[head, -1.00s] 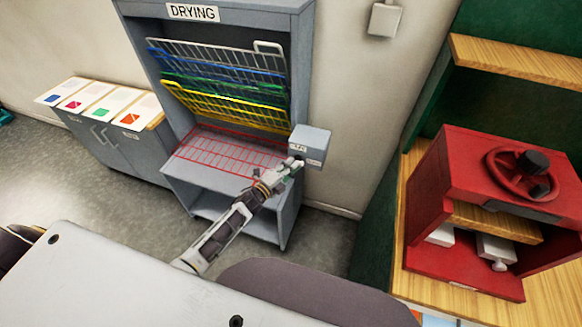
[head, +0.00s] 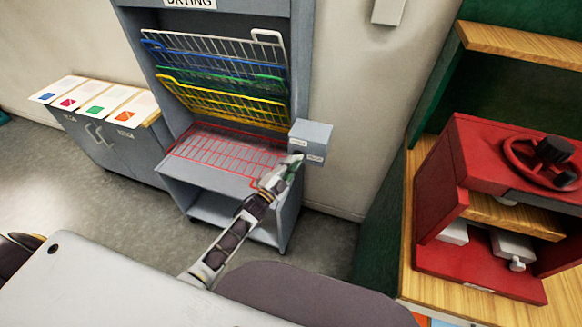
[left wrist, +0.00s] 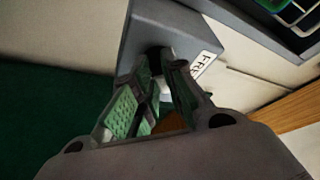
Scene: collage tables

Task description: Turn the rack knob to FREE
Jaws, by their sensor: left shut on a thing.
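The drying rack (head: 295,60) is a grey cabinet with coloured wire shelves, in the middle of the head view. A grey box (head: 315,136) with small labels is fixed to its right side. My left gripper (head: 292,160) is at the front of this box, shut on the rack knob. In the left wrist view, the dark knob (left wrist: 156,56) shows at the box between the fingers (left wrist: 160,85), mostly hidden by them. A white label beside it reads "FR...", the rest cut off by a finger. The knob's exact setting cannot be told. My right gripper is not in view.
A red press (head: 480,190) with a handwheel stands on a wooden bench at the right. A low grey cabinet (head: 110,150) with several colour-swatch sheets stands at the left. The red wire shelf (head: 225,155) is lowered, close to my left arm.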

